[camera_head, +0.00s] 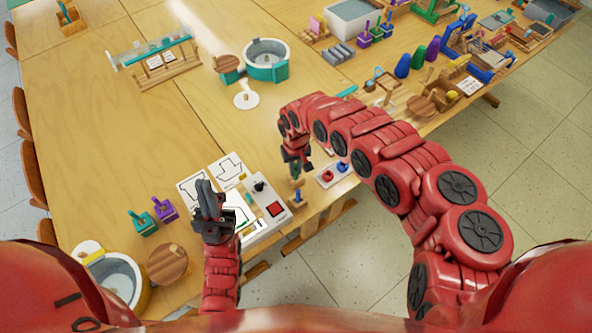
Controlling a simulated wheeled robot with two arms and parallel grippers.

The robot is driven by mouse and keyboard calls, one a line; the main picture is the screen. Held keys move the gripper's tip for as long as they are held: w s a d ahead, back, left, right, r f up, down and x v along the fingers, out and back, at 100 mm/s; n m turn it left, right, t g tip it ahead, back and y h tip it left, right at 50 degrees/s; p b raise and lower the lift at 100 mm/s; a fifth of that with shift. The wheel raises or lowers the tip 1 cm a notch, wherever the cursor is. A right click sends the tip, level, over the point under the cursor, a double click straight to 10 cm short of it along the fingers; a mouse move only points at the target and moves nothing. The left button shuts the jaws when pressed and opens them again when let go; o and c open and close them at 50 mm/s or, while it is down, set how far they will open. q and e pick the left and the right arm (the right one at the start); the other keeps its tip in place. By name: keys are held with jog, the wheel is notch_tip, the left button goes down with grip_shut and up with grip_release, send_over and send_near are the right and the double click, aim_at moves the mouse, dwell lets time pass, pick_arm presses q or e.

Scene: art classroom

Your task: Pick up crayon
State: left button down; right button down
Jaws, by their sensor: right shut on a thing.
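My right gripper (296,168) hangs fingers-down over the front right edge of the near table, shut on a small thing. A greenish patch shows at its fingertips. The held thing is mostly hidden, and I cannot tell for sure that it is the crayon. My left gripper (206,192) is over the drawing sheets at the near part of the table. Its fingers overlap, so I cannot tell whether it is open or shut. I cannot pick out a separate crayon elsewhere.
A red and blue button board (335,173) is right of my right gripper. Green (142,222) and purple (164,208) stands are at left. A teal-rimmed tub (266,62) stands farther back. The left middle tabletop is clear.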

jog(key=shift+r+b, duration=0.45)
jog(key=shift+r, duration=3.9)
